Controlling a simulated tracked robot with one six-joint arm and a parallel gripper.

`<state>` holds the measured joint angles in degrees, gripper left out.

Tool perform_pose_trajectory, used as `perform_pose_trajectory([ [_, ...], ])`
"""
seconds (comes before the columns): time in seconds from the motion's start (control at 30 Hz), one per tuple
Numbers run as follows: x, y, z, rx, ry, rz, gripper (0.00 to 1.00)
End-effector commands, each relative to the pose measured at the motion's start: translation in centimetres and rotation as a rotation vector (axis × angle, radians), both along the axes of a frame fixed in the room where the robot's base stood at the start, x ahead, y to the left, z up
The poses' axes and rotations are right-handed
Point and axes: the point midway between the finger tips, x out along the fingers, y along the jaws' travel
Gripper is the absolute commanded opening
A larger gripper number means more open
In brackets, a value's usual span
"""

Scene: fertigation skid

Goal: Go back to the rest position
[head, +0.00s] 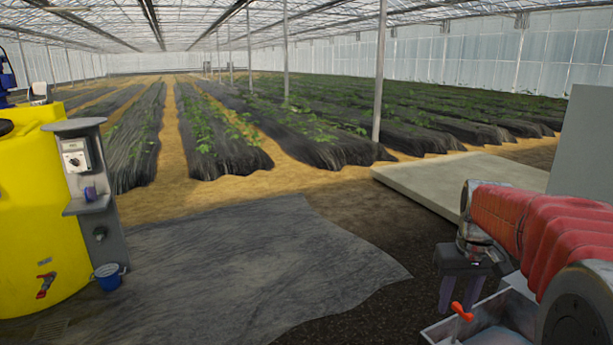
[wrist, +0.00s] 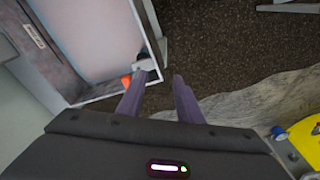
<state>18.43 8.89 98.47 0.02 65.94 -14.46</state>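My gripper (head: 460,292) hangs pointing down at the right of the head view, below my red-sleeved arm. Its two fingers stand apart with nothing seen between them. In the wrist view my gripper (wrist: 157,90) also shows open, with dark floor and a bin edge beyond the fingers. An orange handle (head: 461,311) sits just below the fingers in the head view. In the wrist view the orange part (wrist: 127,81) lies close by the left finger; I cannot tell whether they touch.
A grey open bin (head: 440,333) lies below my gripper, partly hidden by my arm. A yellow tank (head: 35,220) with a grey panel (head: 92,165) and blue cup (head: 108,276) stands left. A pale slab (head: 440,180) lies behind my gripper. The grey mat (head: 250,265) is clear.

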Motion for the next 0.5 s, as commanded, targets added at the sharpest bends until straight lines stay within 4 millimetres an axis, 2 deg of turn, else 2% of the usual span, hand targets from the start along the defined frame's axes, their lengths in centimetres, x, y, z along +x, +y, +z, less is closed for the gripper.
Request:
perform_pose_trajectory([
  [0.1, -2.1, 2.0, 0.2, -0.002, -0.027, -0.023, 0.33],
  [0.5, -9.1, 7.5, 0.1, -0.001, -0.117, -0.072, 0.33],
])
